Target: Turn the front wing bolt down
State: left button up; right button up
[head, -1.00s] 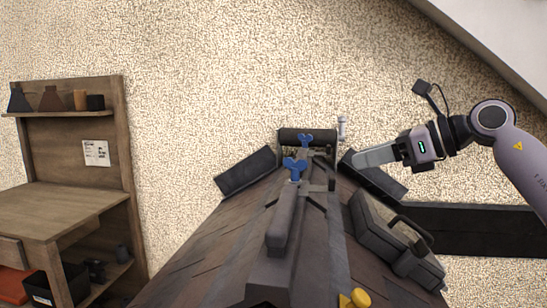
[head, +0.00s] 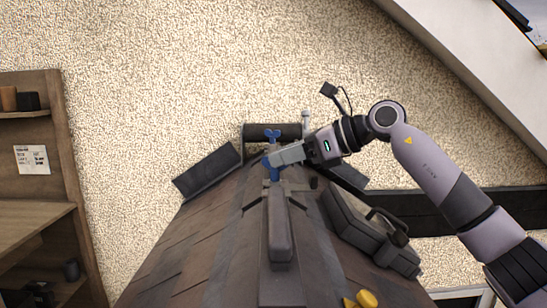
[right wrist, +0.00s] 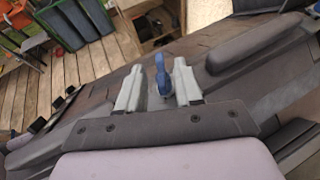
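Two blue wing bolts stand along the roof ridge. The nearer, front wing bolt (head: 270,171) is partly covered by my right gripper (head: 273,158); the farther one (head: 272,134) stands behind it. In the right wrist view the front wing bolt (right wrist: 160,76) rises between the two grey fingers of my right gripper (right wrist: 158,80). The fingers are apart, with a gap on each side of the bolt, so the gripper is open around it. My left gripper is not in view.
A dark ridge piece (head: 280,230) lies along the ridge in front of the bolts. A grey case (head: 362,230) with a handle rests on the right slope, and a yellow object (head: 362,299) sits lower down. A wooden shelf unit (head: 65,180) stands at the left.

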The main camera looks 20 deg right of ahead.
jog(key=shift+x, duration=1.4)
grip_shut()
